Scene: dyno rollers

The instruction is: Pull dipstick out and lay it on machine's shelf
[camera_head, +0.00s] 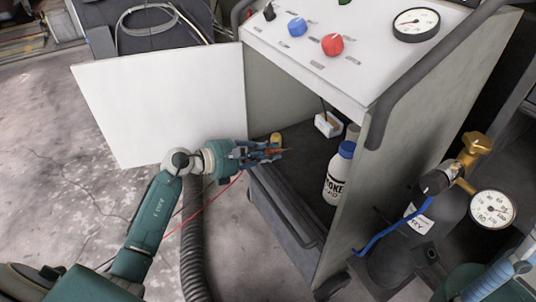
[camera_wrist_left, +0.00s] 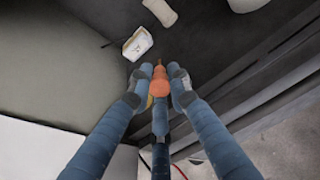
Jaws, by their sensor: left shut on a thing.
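The dipstick shows as an orange-red handle (camera_wrist_left: 160,82) between the fingers of my left gripper (camera_wrist_left: 161,84) in the left wrist view. In the head view my left gripper (camera_head: 272,152) reaches in from the left at the machine's open front, with the orange piece (camera_head: 279,151) at its tips. It is shut on this handle. The rest of the dipstick is hidden or too small to tell. The machine's dark shelf (camera_head: 306,177) lies below and beyond the gripper. Part of my right gripper (camera_head: 510,277) shows at the lower right corner; its opening cannot be told.
A white bottle with a blue cap (camera_head: 339,175) and a small white box (camera_head: 328,124) stand on the shelf. A yellow piece (camera_head: 276,138) is just behind my left gripper. The white door (camera_head: 165,105) stands open at left. A gas cylinder (camera_head: 415,235) with gauge stands right.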

